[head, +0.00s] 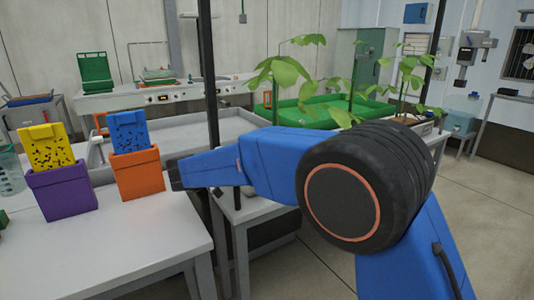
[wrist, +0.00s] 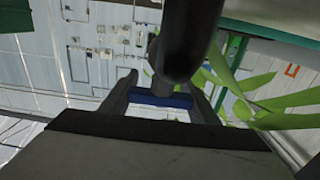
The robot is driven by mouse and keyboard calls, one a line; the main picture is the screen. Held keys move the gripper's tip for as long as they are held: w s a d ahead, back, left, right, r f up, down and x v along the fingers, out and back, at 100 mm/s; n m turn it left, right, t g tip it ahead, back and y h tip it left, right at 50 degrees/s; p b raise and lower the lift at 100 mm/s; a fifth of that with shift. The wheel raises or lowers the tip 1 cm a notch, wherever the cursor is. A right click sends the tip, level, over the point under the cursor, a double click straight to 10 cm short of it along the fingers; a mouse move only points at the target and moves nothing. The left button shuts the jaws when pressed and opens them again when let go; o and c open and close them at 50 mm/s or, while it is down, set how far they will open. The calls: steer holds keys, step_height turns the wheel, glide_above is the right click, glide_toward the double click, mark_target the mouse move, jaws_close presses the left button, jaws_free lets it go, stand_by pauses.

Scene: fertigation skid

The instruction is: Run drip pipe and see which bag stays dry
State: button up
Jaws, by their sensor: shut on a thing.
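In the wrist view my gripper (wrist: 162,92) has its two fingers on either side of a blue bar (wrist: 150,99), and it is shut on this bar. A thick dark cylinder runs down over the bar and hides part of it. In the head view my blue arm reaches left across the middle, and the held bar cannot be made out there. Leafy plants (head: 287,72) stand at a green tray (head: 305,112) behind my arm. I cannot tell the drip pipe or any separate bags, nor whether anything is wet or dry.
On the white table (head: 130,245) at left stand a purple holder (head: 62,192) with a yellow speckled card (head: 46,147) and an orange holder (head: 138,175) with a blue speckled card (head: 128,132). Dark upright posts (head: 208,60) rise near my arm. Floor is clear at right.

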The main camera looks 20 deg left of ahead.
steer(key=o, duration=1)
steer(key=shift+r, duration=0.1)
steer(key=shift+o, duration=0.2)
steer(key=v, duration=1.7)
steer(key=shift+a, duration=0.2)
